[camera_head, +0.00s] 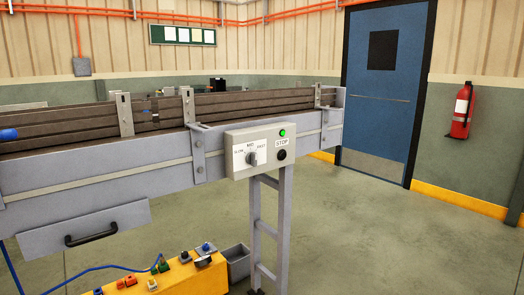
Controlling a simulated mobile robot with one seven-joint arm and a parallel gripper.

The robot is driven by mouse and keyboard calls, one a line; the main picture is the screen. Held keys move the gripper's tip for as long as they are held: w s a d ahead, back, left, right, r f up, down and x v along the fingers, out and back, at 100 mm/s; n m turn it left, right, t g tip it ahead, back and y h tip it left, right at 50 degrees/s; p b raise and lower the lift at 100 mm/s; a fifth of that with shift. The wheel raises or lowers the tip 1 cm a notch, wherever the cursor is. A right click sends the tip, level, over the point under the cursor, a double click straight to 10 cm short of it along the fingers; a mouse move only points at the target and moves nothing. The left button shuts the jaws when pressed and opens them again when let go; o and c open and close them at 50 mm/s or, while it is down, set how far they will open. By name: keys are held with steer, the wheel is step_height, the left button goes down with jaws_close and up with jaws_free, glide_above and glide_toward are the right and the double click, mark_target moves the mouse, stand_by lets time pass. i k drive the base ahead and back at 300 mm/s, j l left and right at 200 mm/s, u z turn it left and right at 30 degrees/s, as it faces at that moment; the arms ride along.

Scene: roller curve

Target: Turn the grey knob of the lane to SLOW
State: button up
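The grey knob (252,158) sits on a white dial plate marked SLOW on the left, MID on top and FAST on the right. It looks upright, with its upper end towards MID; its exact pointer mark is too small to tell. The plate is on a light grey control box (233,139) fixed to the side of the lane (100,180). A green light (282,132) glows at the box's upper right, above a STOP label and a black button (281,154). My gripper is not in view.
A grey drawer front with a black handle (91,234) hangs below the lane. A ladder-like leg (284,215) supports the lane. The floor to the right is clear.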

mark_target(251, 158)
steer(key=i+j+z, duration=0.15)
steer(key=i+z, duration=0.3)
steer(key=i, duration=0.45)
